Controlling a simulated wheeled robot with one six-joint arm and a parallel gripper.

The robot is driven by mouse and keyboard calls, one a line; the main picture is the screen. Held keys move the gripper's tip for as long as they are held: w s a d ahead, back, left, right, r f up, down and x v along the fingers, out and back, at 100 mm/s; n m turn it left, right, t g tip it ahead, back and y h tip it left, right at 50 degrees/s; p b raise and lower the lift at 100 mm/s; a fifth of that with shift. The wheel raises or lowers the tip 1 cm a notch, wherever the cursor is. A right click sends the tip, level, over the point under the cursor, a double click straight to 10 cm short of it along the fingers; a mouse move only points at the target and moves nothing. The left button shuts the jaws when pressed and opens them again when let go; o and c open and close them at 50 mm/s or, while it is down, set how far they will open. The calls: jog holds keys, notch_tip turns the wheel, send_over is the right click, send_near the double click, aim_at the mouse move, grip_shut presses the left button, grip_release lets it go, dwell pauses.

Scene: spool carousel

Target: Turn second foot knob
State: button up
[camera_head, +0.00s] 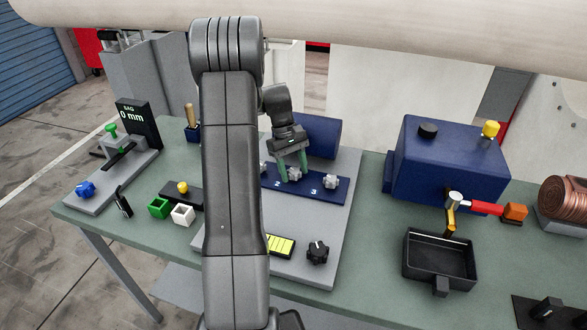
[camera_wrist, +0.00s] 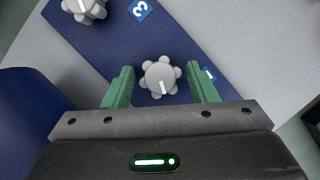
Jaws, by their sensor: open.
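A dark blue strip (camera_head: 320,194) carries a row of grey lobed foot knobs on a grey base plate. The second knob (camera_head: 295,174), beside the label 2, is below my gripper (camera_head: 293,176). In the wrist view this knob (camera_wrist: 160,80) has a white pointer line and sits between the two green fingers of my open gripper (camera_wrist: 160,84). A small gap shows on each side. The third knob (camera_head: 331,181), beside the label 3, is to the right. It also shows at the top left of the wrist view (camera_wrist: 84,8). The first knob (camera_head: 263,168) is partly hidden by my arm.
A black knob (camera_head: 318,251) and a yellow display (camera_head: 280,245) are at the plate's front. A large blue box (camera_head: 452,160) and a black tray (camera_head: 438,268) stand to the right. A gauge reading 0 mm (camera_head: 139,122) is at left.

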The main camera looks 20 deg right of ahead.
jog(key=b+v, duration=0.1)
jog(key=v, duration=1.2)
jog(key=shift+w+r, duration=0.25)
jog(key=shift+r, duration=0.05)
jog(key=p+x, duration=0.1)
jog(key=x, duration=1.2)
jog(key=shift+s+f, duration=0.25)
jog(key=shift+f, duration=0.1)
